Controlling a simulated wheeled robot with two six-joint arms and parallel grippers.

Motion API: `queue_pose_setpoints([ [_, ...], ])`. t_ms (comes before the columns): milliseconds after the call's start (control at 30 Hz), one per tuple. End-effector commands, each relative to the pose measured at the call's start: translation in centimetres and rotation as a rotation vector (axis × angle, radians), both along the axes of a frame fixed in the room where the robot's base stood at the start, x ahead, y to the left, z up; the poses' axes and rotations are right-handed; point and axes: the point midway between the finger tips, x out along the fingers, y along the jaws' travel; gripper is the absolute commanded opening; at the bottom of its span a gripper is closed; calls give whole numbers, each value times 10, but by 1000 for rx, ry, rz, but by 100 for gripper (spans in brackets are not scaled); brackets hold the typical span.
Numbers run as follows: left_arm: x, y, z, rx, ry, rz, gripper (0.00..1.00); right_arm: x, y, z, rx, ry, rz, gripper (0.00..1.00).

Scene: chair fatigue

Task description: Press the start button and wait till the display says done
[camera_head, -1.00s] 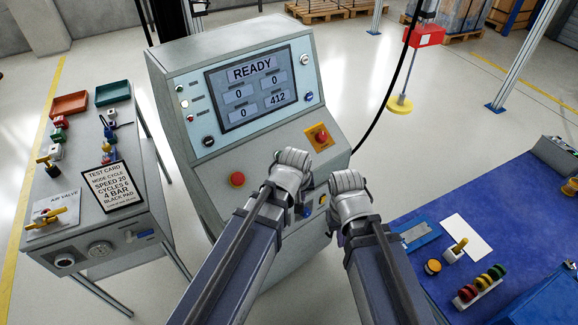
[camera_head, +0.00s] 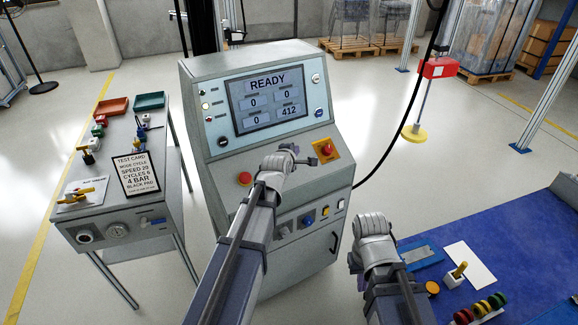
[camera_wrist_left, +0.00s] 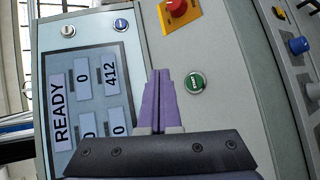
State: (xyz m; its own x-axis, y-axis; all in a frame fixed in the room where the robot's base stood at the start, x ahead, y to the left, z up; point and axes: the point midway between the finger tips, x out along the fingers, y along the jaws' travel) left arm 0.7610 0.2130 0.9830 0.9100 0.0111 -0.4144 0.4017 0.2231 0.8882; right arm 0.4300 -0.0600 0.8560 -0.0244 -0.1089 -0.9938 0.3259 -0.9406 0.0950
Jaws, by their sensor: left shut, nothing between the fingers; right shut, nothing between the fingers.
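The grey test console (camera_head: 205,170) carries a display (camera_head: 270,98) that reads READY, with 0, 0, 0 and 412 in its boxes. The display also shows in the left wrist view (camera_wrist_left: 85,95). A round green button (camera_wrist_left: 194,83) with a light label sits on the panel just right of my left fingertips there; in the head view my left gripper appears to hide it. My left gripper (camera_head: 287,152) is shut and empty in front of the panel; its purple fingers (camera_wrist_left: 160,75) are together. My right gripper (camera_head: 371,222) is shut and empty, lower right of the console.
A red button (camera_head: 245,179) and a red knob on a yellow plate (camera_head: 326,150) flank my left gripper. A blue knob (camera_head: 309,218) is on the lower front. A side table with a test card (camera_head: 136,175) stands left; a blue-topped bench (camera_head: 500,240) stands right.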

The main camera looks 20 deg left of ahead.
Motion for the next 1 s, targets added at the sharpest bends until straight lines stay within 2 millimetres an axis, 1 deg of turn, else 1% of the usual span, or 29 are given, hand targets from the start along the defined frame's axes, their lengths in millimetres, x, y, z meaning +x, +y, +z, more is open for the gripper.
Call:
queue_pose_setpoints([
  [167, 0, 0, -1, 2, 2, -1, 0, 0, 0, -1, 0, 0, 0, 0],
  [267, 2, 1, -7, 3, 2, -2, 0, 0, 0, -6, 0, 0, 0, 0],
  [700, 23, 23, -56, 4, 3, -1, 0, 0, 0, -55, 0, 0, 0, 0],
  [833, 28, 28, -66, 2, 3, -2, 0, 0, 0, -65, 0, 0, 1, 0],
  [1000, 32, 33, -73, 4, 3, -1, 0, 0, 0, -73, 0, 0, 1, 0],
])
